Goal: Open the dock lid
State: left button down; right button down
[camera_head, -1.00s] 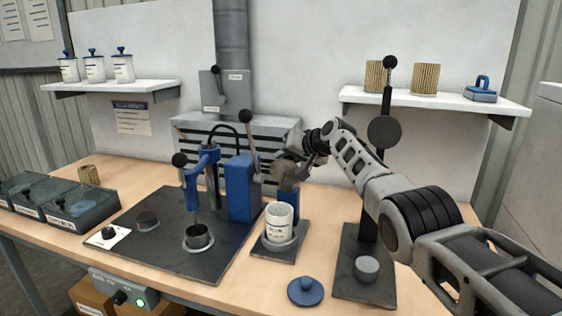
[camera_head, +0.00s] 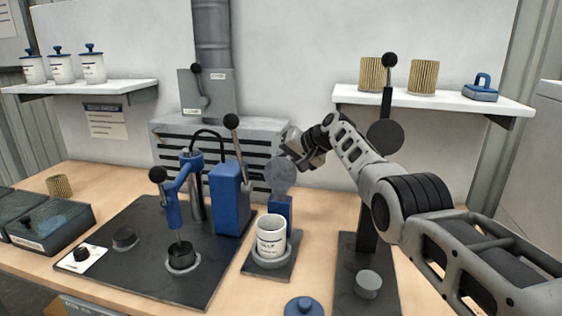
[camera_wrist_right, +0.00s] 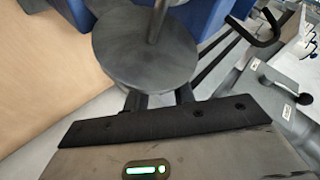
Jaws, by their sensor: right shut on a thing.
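The dock (camera_head: 270,262) has a dark base plate and a blue post (camera_head: 281,210), and a white cup (camera_head: 271,236) with a label sits upright in its ring. The dock lid, a round grey disc (camera_head: 281,172), stands steeply raised above the post, clear of the cup's mouth. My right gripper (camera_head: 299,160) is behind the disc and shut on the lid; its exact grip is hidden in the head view. In the right wrist view the grey disc (camera_wrist_right: 145,50) lies just beyond the dark fingers (camera_wrist_right: 160,98). My left gripper is not in view.
A blue press (camera_head: 229,198) with levers stands left of the dock. A dark stand (camera_head: 367,235) is to the right, beneath my right arm. A blue knobbed cap (camera_head: 304,306) lies at the front. Shelves with canisters and yellow filters are behind.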

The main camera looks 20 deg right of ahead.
jog(key=shift+d+f, duration=0.3)
jog(key=shift+f, duration=0.45)
jog(key=c, duration=1.3)
grip_release()
jog(key=shift+d+f, duration=0.1)
jog(key=shift+d, duration=0.05)
jog(key=shift+o, duration=0.2)
jog(key=shift+w+a, duration=0.1)
jog(key=shift+a, duration=0.1)
jog(key=shift+r, duration=0.2)
